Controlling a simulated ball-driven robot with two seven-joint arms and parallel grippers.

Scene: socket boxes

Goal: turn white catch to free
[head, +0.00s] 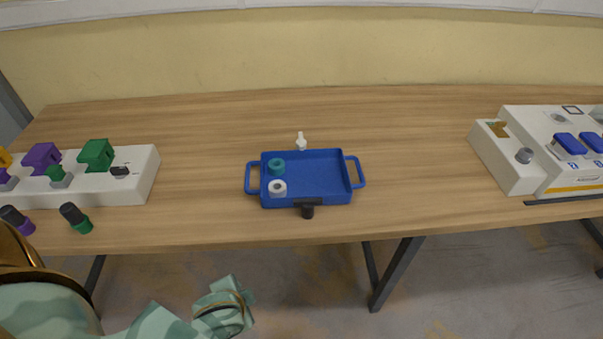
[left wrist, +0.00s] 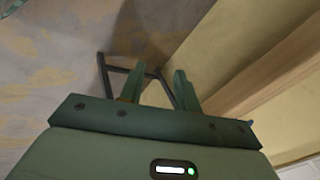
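The white catch (head: 301,141) is a small white knob with a narrow stem at the back edge of the blue tray (head: 356,172). Its stem points away from the tray. A black catch (head: 307,209) sits at the tray's front edge, its wide bar over the rim. My left gripper (left wrist: 158,78) is open and empty in the left wrist view, with floor and a table leg beyond it. In the head view my left arm is low at the left, in front of the table and far from the white catch. My right gripper is not in view.
A teal ring (head: 276,167) and a white ring (head: 277,188) lie in the tray. A white socket box (head: 136,190) with coloured plugs stands left; another white box (head: 509,174) stands right. Two dark plugs lie at the front left. The table around the tray is clear.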

